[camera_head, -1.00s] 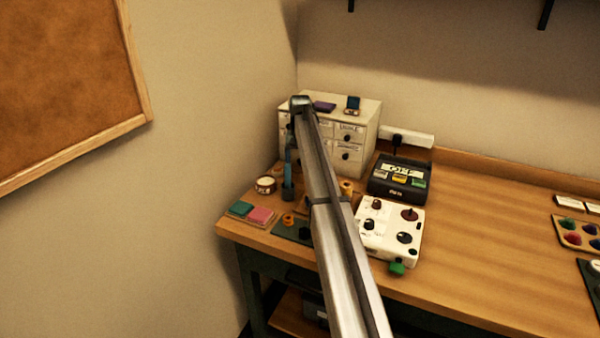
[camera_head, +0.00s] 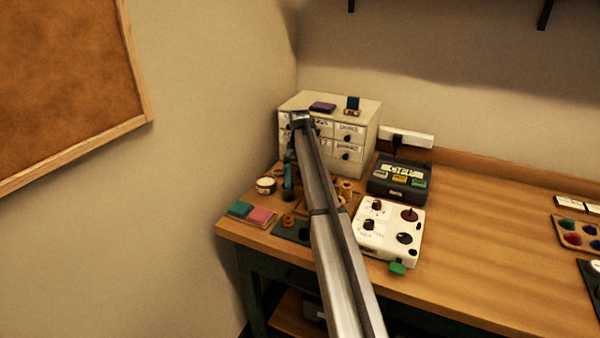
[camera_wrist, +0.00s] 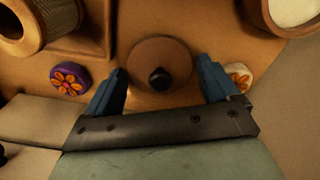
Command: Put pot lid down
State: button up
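The pot lid (camera_wrist: 142,54), a round brown disc with a black knob, shows in the wrist view between and just beyond my fingertips. My gripper (camera_wrist: 162,68) has its two blue fingers spread wide, one on each side of the lid. A gap shows between each finger and the lid's knob. I cannot tell whether the lid rests on the wood or on something under it. In the head view my gripper (camera_head: 290,182) is low over the left end of the table, and I cannot make out the lid there.
A purple flower-marked piece (camera_wrist: 69,79) and a white one (camera_wrist: 238,75) lie beside the fingers. A spool (camera_wrist: 40,22) and a cream jar (camera_head: 266,186) stand close by. Drawers (camera_head: 357,131) stand behind, a white knobbed box (camera_head: 388,240) to the right. The table's middle (camera_head: 470,240) is clear.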

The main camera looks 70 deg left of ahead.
jog(key=shift+o, duration=0.9)
jog(key=shift+r, duration=0.15)
notch_tip(320, 180, up, 12)
dwell(0.3)
